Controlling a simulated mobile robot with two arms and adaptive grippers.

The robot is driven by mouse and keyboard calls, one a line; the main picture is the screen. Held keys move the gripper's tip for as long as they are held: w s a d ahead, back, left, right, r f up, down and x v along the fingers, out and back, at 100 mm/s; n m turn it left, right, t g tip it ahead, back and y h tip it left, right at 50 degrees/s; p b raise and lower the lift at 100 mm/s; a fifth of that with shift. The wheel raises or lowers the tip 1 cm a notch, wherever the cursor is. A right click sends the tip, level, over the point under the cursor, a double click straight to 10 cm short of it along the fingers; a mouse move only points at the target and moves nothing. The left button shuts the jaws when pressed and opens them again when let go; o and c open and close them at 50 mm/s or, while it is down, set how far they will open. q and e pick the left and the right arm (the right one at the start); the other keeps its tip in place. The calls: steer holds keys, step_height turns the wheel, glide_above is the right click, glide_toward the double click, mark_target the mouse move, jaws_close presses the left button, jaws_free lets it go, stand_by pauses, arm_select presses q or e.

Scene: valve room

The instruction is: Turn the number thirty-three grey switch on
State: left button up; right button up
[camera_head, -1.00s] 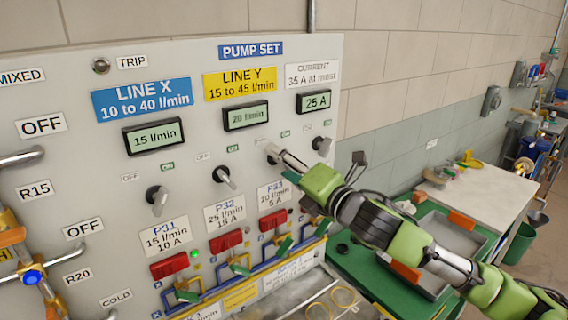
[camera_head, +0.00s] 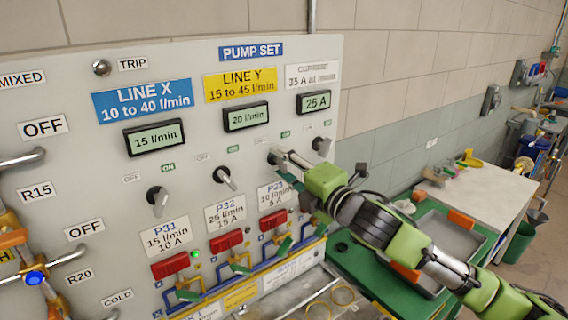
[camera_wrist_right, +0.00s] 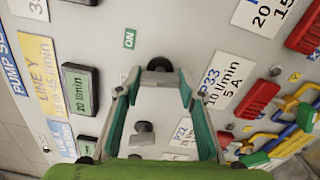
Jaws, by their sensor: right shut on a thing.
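The number thirty-three grey switch sits above the P33 label (camera_wrist_right: 222,82) on the panel. My right gripper (camera_head: 279,157) is shut on this switch, coming in from the lower right. Its two fingers (camera_wrist_right: 159,80) are on either side of it in the wrist view. A green ON label (camera_wrist_right: 130,39) is beside the switch. How far the handle is turned cannot be told. My left gripper is out of view.
The P32 switch (camera_head: 225,178) is close on the left, the P31 switch (camera_head: 157,199) farther left. Another grey switch (camera_head: 322,146) is close on the right. Red handles (camera_head: 226,240) and blue pipes lie below. The current display (camera_head: 314,102) reads 25 A. A green-edged bench is at right.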

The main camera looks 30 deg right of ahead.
steer(key=m, duration=0.3)
steer(key=shift+m+p, duration=0.3)
steer(key=shift+p, duration=0.05)
steer(key=m+p, duration=0.1)
steer(key=m, duration=0.3)
steer(key=shift+m, duration=0.3)
steer(key=o, duration=1.1)
steer(key=shift+s, duration=0.1)
steer(key=shift+s+d, duration=0.15)
steer(key=shift+s, duration=1.05)
steer(key=shift+s+d, duration=0.2)
steer(key=shift+s, duration=1)
steer(key=shift+s+d, duration=0.15)
steer(key=shift+s, duration=1.05)
